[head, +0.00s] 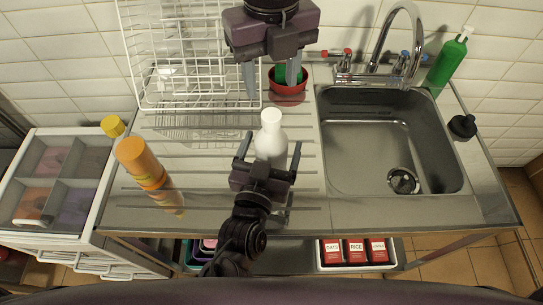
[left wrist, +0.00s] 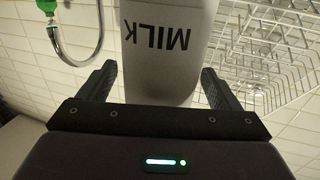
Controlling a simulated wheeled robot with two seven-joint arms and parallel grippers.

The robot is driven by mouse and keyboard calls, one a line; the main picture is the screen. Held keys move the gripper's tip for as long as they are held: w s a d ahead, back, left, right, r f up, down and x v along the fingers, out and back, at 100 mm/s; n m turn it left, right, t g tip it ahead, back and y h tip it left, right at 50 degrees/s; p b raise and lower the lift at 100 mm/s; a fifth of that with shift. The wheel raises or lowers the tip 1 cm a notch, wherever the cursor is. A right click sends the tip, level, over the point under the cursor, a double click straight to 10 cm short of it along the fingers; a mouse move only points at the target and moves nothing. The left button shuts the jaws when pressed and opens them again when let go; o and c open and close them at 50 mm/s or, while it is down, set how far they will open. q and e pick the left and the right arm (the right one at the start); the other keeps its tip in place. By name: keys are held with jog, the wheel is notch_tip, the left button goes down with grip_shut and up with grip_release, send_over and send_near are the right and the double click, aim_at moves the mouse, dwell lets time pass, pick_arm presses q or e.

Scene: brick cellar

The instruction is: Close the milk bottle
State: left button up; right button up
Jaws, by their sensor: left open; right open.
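The white milk bottle (head: 270,140) stands upright on the ribbed drainboard. Its MILK label shows upside down in the left wrist view (left wrist: 170,45). Its white top (head: 271,116) shows in the head view, but I cannot tell whether that is a lid or the bare neck. My left gripper (head: 269,150) is open, with one finger on each side of the bottle and gaps visible between. My right gripper (head: 272,77) is open and empty, fingers pointing down, above and behind the bottle in the picture. No separate lid is visible.
A white dish rack (head: 185,50) stands behind left. A red pot with something green inside (head: 288,92) is partly behind the right gripper. The sink (head: 385,150), tap (head: 400,40) and green soap bottle (head: 448,60) are at right.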

aim_at(271, 115)
pick_arm(q)
jog(key=shift+x, duration=0.9)
jog(key=c, duration=1.7)
grip_shut()
pick_arm(e)
jog(key=n, duration=0.4)
jog(key=shift+f, duration=4)
grip_shut()
